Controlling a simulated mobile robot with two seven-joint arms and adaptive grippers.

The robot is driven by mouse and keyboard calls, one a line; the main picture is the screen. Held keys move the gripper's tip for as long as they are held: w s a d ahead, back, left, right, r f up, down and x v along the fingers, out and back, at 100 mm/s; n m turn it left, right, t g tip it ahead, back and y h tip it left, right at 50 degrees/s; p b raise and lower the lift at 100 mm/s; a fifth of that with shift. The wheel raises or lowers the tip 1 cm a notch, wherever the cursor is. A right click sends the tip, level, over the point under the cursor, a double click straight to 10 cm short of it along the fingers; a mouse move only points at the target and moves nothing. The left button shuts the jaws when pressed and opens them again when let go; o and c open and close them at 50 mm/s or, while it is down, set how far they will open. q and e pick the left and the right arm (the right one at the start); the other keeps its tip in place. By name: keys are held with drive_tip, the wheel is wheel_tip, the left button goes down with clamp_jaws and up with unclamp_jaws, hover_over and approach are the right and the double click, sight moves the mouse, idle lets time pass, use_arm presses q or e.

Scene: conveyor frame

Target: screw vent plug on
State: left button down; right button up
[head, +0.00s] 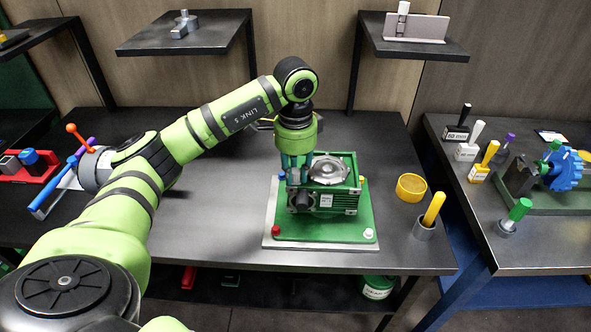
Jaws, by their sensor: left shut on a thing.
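A green gearbox (338,201) with a silver round cover (329,170) on top stands on a green base plate (325,232) in the middle of the table. My left gripper (294,182) points straight down at the gearbox's left side, with its fingers close to the housing. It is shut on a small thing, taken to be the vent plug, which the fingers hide. I cannot tell whether the plug touches its hole or how it is tilted. My right gripper is not in view.
A red knob (276,230) and a white knob (368,233) stand on the plate's front corners. A yellow ring (410,187) and a yellow-handled tool in a grey holder (425,231) stand to the right. The table between the gearbox and the left-hand tools is clear.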

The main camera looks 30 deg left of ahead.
use_arm(q)
drive_tip(key=c, duration=1.2)
unclamp_jaws()
drive_tip(key=shift+s, duration=0.1)
drive_tip(key=shift+c, duration=0.2)
